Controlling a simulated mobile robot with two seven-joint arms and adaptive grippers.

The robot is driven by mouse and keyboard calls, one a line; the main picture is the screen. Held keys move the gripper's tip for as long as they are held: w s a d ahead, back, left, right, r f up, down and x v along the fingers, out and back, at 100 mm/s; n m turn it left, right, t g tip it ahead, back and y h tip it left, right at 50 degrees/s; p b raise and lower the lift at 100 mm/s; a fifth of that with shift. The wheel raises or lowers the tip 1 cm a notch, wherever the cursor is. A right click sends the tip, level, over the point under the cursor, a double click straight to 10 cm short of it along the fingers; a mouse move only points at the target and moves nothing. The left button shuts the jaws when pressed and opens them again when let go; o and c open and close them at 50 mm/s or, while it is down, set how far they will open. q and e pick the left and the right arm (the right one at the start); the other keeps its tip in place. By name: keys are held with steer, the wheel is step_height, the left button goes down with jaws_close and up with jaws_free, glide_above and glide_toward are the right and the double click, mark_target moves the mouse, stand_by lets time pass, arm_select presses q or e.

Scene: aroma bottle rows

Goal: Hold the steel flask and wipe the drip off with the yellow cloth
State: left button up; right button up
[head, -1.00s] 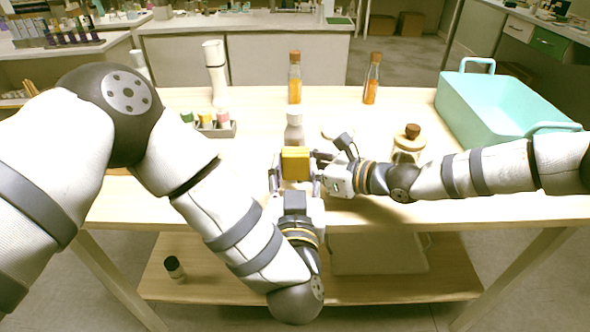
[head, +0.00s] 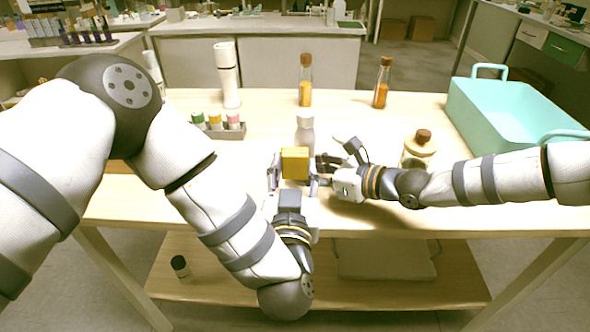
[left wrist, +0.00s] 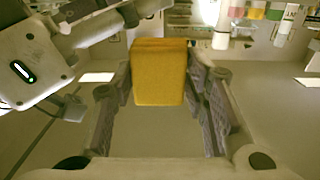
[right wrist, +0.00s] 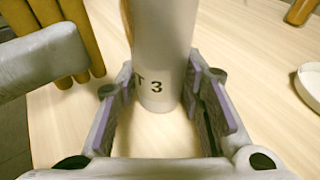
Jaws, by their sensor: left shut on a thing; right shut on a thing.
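The pale steel flask (head: 305,132) stands upright near the table's front middle. In the right wrist view the flask (right wrist: 162,60) is between the fingers, marked "T 3", with a thin orange streak at its upper left edge. My right gripper (head: 322,172) is shut on the flask from the right. The yellow cloth (head: 295,163), a thick folded block, is in my left gripper (head: 293,180), which is shut on it in front of the flask. The cloth (left wrist: 159,75) also shows in the left wrist view. Whether the cloth touches the flask is unclear.
A corked jar (head: 418,152) stands right of the flask, and a teal bin (head: 485,125) is at the right. Two amber bottles (head: 305,92) (head: 382,92), a white bottle (head: 228,75) and a vial rack (head: 228,135) stand farther back. The table middle behind the flask is clear.

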arm_select(q)
steer(key=shift+w, duration=1.05)
steer(key=shift+d, duration=1.85)
arm_select(e)
steer(key=shift+s+a, duration=0.1)
arm_select(q)
steer(key=shift+a, duration=1.9)
steer(key=shift+s, duration=3.05)
